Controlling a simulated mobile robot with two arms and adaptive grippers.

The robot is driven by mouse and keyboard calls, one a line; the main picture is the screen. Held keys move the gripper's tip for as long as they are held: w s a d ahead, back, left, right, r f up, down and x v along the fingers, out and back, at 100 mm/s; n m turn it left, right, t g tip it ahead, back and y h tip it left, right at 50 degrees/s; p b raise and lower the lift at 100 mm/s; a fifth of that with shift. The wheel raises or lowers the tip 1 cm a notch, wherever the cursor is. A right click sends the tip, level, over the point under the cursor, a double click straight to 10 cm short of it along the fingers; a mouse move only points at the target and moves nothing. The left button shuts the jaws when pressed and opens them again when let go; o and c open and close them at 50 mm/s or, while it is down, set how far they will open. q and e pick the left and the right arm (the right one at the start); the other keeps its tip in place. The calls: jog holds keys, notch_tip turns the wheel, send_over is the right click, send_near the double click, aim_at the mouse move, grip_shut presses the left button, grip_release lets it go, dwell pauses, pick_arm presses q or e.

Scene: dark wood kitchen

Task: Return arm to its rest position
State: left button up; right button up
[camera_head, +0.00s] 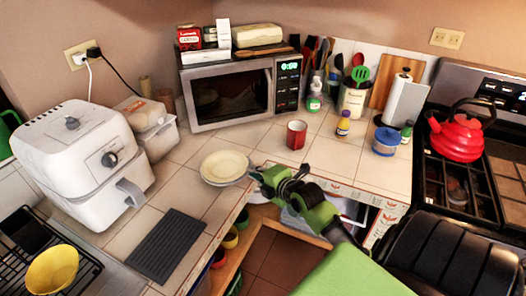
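My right arm, green and black, comes in from the bottom right. My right gripper (268,181) is over the counter's inner edge, just right of the stacked cream plates (224,167). I see nothing held in it, but its fingers are small and dark, so I cannot tell whether it is open or shut. My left gripper is not in view.
A red mug (296,134) stands behind the gripper, in front of the microwave (233,92). A white air fryer (82,160) is at left. Bottles and a blue-lidded jar (385,141) stand at right, near the stove's red kettle (460,137). Open shelves hold bowls below the counter.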

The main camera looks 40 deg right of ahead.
jog(key=shift+b+v, duration=0.35)
jog(key=shift+v, duration=2.45)
jog(key=shift+f, duration=0.15)
